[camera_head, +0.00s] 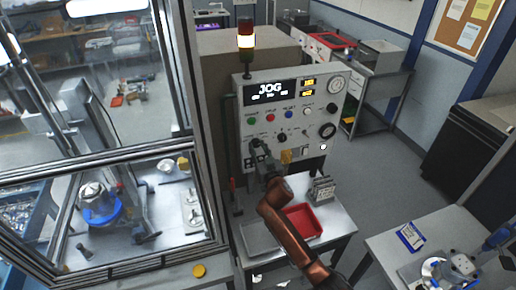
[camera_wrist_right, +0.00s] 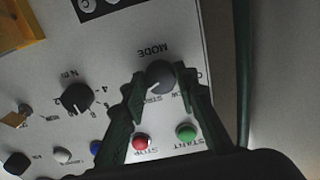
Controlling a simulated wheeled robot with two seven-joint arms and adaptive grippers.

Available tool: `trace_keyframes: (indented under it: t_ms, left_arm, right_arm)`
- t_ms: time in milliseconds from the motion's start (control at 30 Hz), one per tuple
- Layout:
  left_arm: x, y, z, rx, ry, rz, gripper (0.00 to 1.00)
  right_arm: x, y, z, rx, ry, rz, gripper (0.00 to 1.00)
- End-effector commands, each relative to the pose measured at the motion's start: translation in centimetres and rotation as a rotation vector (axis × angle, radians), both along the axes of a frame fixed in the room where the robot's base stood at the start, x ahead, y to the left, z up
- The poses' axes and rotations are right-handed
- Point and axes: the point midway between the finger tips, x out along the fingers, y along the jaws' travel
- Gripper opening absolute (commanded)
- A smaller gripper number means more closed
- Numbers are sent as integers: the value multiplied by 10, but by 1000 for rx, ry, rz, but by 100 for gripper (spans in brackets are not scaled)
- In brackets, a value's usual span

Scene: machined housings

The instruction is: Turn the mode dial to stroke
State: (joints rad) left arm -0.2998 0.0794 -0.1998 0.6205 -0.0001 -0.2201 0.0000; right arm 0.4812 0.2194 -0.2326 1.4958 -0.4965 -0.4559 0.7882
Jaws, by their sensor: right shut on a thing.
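The mode dial (camera_wrist_right: 160,74) is a dark grey round knob under the label MODE in the right wrist view, where the lettering is upside down. My right gripper (camera_wrist_right: 161,82) is shut on the dial, one dark green finger on each side. A pale mark on the dial faces partly covered lettering that starts with STR. In the head view my right gripper (camera_head: 259,160) is at the lower left of the control panel (camera_head: 307,136) and hides the dial. The panel display (camera_head: 270,90) reads JOG. My left gripper is not in view.
Green start (camera_wrist_right: 187,132) and red stop (camera_wrist_right: 141,142) buttons sit close to the fingers. Another black dial (camera_wrist_right: 77,97) is beside them. A red tray (camera_head: 302,221) and a grey metal part (camera_head: 322,189) are on the table below. A glazed enclosure stands at left.

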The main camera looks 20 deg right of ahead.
Motion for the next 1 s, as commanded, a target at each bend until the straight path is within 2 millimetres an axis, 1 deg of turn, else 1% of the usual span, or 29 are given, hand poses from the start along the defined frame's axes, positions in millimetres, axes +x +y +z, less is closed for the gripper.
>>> trace_keyframes:
  t_ms: [33, 233, 433, 567, 767, 1000]
  left_arm:
    - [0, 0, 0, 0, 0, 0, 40]
    - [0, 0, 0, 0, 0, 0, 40]
    - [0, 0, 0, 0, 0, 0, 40]
    - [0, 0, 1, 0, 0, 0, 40]
    - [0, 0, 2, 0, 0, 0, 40]
    - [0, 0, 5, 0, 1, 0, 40]
  right_arm:
    - [0, 0, 0, 0, 0, 0, 17]
    - [0, 0, 0, 0, 0, 0, 3]
    - [0, 0, 0, -13, 1, 0, 3]
    - [0, 0, 0, -51, -1, 0, 3]
    - [0, 0, 0, -170, -5, 0, 3]
    - [0, -1, 0, -373, -11, 0, 3]
